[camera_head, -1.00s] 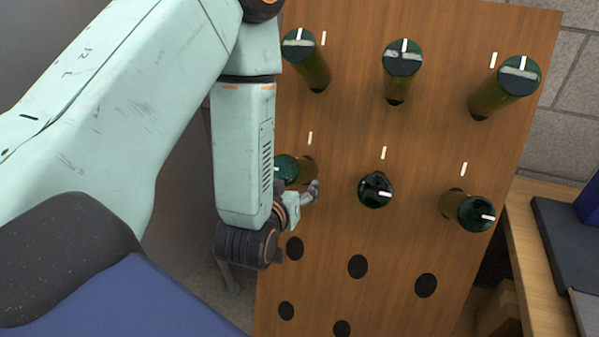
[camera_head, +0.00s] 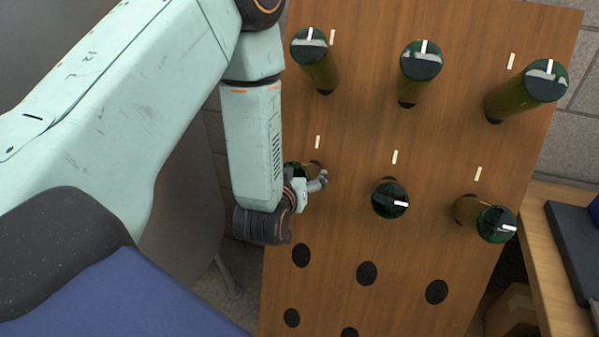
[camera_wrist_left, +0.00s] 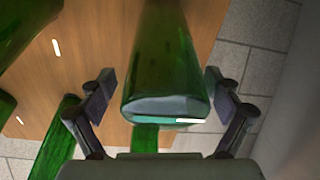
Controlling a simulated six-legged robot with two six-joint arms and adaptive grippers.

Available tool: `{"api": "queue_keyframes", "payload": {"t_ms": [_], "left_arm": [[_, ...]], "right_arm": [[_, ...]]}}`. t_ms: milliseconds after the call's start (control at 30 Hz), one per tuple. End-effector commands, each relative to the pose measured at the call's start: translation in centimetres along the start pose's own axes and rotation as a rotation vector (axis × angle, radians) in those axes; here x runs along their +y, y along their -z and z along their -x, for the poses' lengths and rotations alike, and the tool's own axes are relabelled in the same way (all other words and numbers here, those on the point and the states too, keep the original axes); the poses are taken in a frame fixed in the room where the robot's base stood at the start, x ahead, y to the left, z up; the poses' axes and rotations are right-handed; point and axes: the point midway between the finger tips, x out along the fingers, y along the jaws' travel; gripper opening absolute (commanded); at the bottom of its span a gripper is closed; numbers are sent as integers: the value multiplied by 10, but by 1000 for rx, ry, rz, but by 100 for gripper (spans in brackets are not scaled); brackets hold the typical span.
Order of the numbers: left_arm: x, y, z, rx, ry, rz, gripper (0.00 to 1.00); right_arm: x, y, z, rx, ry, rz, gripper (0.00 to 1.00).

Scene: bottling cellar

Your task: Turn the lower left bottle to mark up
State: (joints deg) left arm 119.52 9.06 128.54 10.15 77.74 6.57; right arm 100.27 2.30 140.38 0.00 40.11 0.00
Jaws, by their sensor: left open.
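The lower left bottle (camera_head: 296,167) is green and sticks out of the wooden board (camera_head: 345,220). In the head view my left arm hides most of it. In the wrist view this bottle (camera_wrist_left: 165,60) fills the middle, and a white mark shows on the right part of its end. My left gripper (camera_head: 318,183) is open at the bottle. In the wrist view its fingers (camera_wrist_left: 160,88) stand on both sides of the bottle with visible gaps. My right gripper is not in view.
The lower middle bottle (camera_head: 390,200) and lower right bottle (camera_head: 490,222) have marks pointing right. Three upper bottles, including the upper middle one (camera_head: 421,60), have marks pointing up. White lines sit on the board above the bottles. Empty holes (camera_head: 367,273) lie below. A wooden bench (camera_head: 545,245) stands right.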

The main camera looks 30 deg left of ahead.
Motion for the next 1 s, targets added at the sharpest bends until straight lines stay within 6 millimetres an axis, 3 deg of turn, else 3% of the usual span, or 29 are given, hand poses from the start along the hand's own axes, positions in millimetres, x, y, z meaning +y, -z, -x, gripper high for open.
{"api": "queue_keyframes", "payload": {"t_ms": [200,500,1000], "left_arm": [[-2,0,-19,-1,0,1,90],[-4,2,-22,-1,1,1,90],[-4,2,-22,1,1,2,48]], "right_arm": [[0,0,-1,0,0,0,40],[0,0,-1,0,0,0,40],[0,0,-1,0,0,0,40]]}}
